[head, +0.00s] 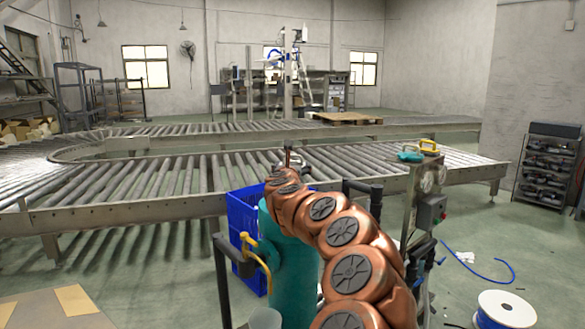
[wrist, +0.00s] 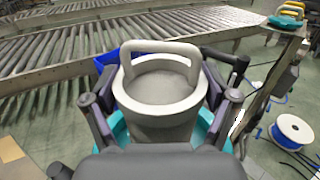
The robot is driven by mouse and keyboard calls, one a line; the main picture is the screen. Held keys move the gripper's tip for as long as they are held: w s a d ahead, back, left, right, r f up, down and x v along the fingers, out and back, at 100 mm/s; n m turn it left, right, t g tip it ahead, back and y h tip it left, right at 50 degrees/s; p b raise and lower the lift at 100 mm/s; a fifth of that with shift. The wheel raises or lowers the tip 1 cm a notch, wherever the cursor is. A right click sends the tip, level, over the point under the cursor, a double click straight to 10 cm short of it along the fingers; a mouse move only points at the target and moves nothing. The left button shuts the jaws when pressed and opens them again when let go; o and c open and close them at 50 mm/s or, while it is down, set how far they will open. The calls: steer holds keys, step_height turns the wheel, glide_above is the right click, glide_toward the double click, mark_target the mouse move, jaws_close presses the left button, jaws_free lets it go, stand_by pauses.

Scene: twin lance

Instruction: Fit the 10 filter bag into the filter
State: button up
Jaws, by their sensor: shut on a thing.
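The grey filter bag (wrist: 160,128), a round cup shape with a pale loop handle (wrist: 128,62) across its rim, fills the middle of the wrist view. My gripper (wrist: 160,104) is shut on it, with a dark finger at either side. The teal filter housing (head: 290,262) stands upright in the head view, with a yellow handle (head: 254,252) at its left. Its teal edge also shows beside the bag in the wrist view (wrist: 207,124). The bag is over the housing; how deep it sits is hidden.
A dark pipe (head: 365,190) stands close right of the housing. A blue crate (head: 243,212) is behind it. A metal stand at right carries a teal piece (head: 410,157) and a yellow handle (head: 428,147). A roller conveyor (head: 130,190) crosses behind. A blue hose spool (head: 505,310) lies right.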

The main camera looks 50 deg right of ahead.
steer(key=shift+f+b, duration=1.3)
steer(key=shift+f, duration=0.05)
steer(key=shift+r, duration=0.2)
steer(key=shift+r+p, duration=3.8)
steer(key=shift+r, duration=1.2)
steer(key=shift+b, duration=0.5)
